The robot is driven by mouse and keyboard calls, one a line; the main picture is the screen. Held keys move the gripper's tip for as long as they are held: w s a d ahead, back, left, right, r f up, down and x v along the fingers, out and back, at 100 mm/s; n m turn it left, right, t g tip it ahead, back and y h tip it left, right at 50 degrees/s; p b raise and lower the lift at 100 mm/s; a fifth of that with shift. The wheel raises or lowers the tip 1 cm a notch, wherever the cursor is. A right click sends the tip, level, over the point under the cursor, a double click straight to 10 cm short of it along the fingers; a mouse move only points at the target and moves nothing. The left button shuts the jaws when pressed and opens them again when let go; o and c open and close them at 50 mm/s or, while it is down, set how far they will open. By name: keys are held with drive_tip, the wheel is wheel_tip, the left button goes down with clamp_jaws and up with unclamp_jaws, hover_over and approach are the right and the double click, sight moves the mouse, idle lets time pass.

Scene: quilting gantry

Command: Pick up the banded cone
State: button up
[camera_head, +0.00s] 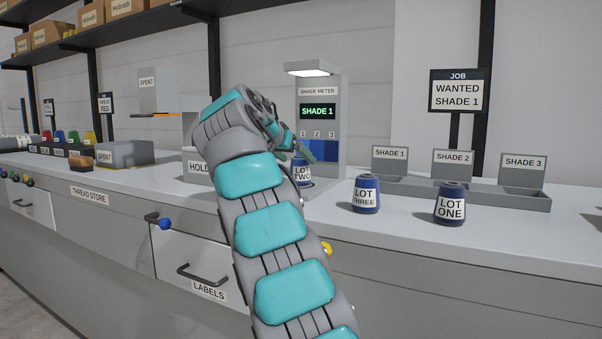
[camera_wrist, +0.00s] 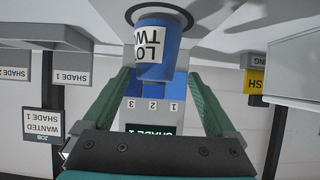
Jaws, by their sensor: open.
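A blue cone with a white LOT TWO label (camera_head: 301,174) stands upright at the foot of the shade meter (camera_head: 319,91), whose screen reads SHADE 1. In the upside-down wrist view the LOT TWO cone (camera_wrist: 172,60) is on a dark ring, in line with the gap between my fingers. My gripper (camera_wrist: 158,82) is open, its green fingertips on either side of the cone's near end; I cannot tell whether they touch it. Blue cones labelled LOT THREE (camera_head: 366,195) and LOT ONE (camera_head: 450,204) stand on the counter to the right. All three carry white labels.
A grey rack (camera_head: 521,197) has bays marked SHADE 1, 2 and 3, with no cones visible in them. A sign (camera_head: 459,92) reads WANTED SHADE 1. A HOLD box (camera_head: 199,167) is partly behind my arm. A SPENT bin (camera_head: 124,154) stands left.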

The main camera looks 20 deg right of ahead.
sight(305, 162)
drive_tip(key=x, duration=0.5)
drive_tip(key=shift+s+d, duration=0.25)
drive_tip(key=shift+c, duration=0.2)
clamp_jaws()
idle(0.3)
drive_tip(key=shift+r, duration=0.15)
drive_tip(key=shift+r+p, duration=1.25)
drive_tip(key=shift+r, duration=0.35)
drive_tip(key=shift+s+f+b, duration=0.1)
drive_tip(key=shift+s+b, duration=0.05)
drive_tip(key=shift+b, duration=0.2)
drive_tip(key=s, duration=0.1)
drive_tip(key=s+b, duration=0.2)
drive_tip(key=shift+s+a+r, duration=0.2)
drive_tip(key=shift+s+a, duration=0.05)
drive_tip(key=shift+a, duration=0.05)
drive_tip(key=s+a+r+b, duration=0.1)
drive_tip(key=s+b, duration=0.2)
drive_tip(key=s, duration=0.9)
drive_tip(key=shift+a+r, duration=0.15)
drive_tip(key=shift+a, duration=0.2)
